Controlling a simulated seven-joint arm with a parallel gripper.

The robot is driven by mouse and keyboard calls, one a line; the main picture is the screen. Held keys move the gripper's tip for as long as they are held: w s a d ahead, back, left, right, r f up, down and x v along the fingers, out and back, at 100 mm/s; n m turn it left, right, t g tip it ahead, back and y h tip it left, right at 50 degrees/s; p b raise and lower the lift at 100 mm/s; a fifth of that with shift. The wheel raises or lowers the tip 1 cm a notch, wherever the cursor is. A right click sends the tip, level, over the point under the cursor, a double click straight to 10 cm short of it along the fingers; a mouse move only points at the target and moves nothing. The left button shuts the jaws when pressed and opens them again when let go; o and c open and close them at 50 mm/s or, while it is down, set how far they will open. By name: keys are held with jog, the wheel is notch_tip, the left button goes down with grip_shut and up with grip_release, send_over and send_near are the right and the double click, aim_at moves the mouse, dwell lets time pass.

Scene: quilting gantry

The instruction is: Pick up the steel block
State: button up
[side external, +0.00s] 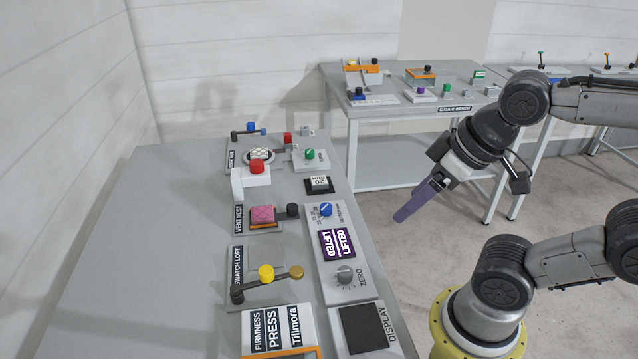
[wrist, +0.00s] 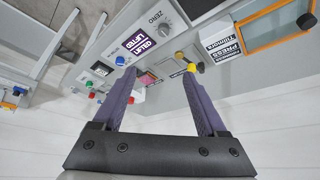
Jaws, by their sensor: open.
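I cannot identify the steel block for certain. A small grey block (side external: 307,131) sits at the far end of the near bench, behind the green knob, in the side view. Another small grey piece (side external: 491,90) lies on the gauge bench. Both are too small to tell their material. My gripper (side external: 401,214) hangs in the air right of the near bench, its purple fingers pointing down and left, well apart from both pieces. In the wrist view my gripper (wrist: 160,70) is open, with nothing between its two purple fingers.
The near bench (side external: 120,235) carries the swatch loft lever (side external: 266,285), a pink swatch (side external: 262,214), a red button (side external: 257,167) and a purple display (side external: 337,243). The gauge bench (side external: 420,108) stands behind. Open floor (side external: 400,250) lies between the near bench and my arm.

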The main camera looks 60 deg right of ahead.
jog(key=shift+o, duration=1.3)
